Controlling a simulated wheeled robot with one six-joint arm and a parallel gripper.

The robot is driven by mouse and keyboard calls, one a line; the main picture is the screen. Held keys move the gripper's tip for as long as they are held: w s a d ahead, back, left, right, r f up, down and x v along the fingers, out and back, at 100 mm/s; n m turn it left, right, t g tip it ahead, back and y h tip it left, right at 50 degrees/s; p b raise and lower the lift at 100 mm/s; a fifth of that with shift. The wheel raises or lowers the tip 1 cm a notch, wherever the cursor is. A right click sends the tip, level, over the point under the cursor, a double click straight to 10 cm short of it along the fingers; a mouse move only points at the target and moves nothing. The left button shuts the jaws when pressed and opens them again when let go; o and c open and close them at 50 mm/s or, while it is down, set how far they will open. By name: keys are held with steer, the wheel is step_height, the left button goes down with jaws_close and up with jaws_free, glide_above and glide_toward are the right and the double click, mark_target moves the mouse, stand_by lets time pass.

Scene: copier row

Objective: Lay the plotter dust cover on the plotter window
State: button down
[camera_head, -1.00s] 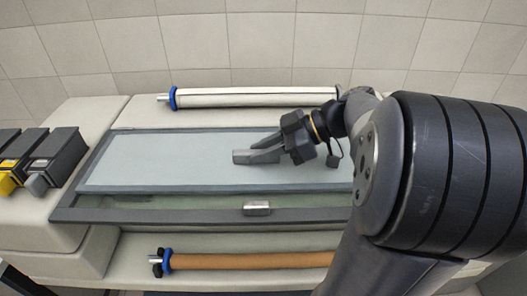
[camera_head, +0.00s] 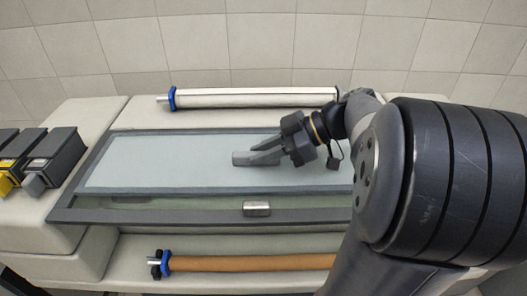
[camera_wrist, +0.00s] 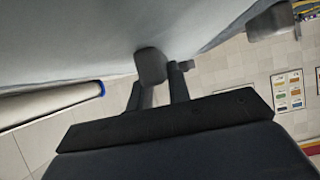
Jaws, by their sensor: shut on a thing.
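The plotter dust cover (camera_head: 170,165) is a flat pale blue-grey sheet with a darker edge. It lies over most of the plotter window (camera_head: 130,202), whose greenish pane shows as a narrow strip along the front. My gripper (camera_head: 264,154) is shut on the cover's small grey grip block, near the middle of the sheet. In the wrist view the jaws (camera_wrist: 158,88) close around that block, with the cover (camera_wrist: 80,40) spreading across the top. Whether the cover touches the window cannot be told. Its right end is hidden behind my arm.
A white roll with blue end (camera_head: 255,97) lies behind the window, and a brown roll (camera_head: 250,263) lies in front, below. A metallic block (camera_head: 257,208) sits on the front frame. Several dark cartridges (camera_head: 55,155) stand at left. A tiled wall (camera_head: 240,40) rises behind.

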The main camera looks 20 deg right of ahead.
steer(key=shift+f, duration=0.1)
steer(key=c, duration=1.3)
jaws_free()
steer(key=shift+o, duration=0.2)
steer(key=b+v, duration=0.1)
steer(key=v, duration=1)
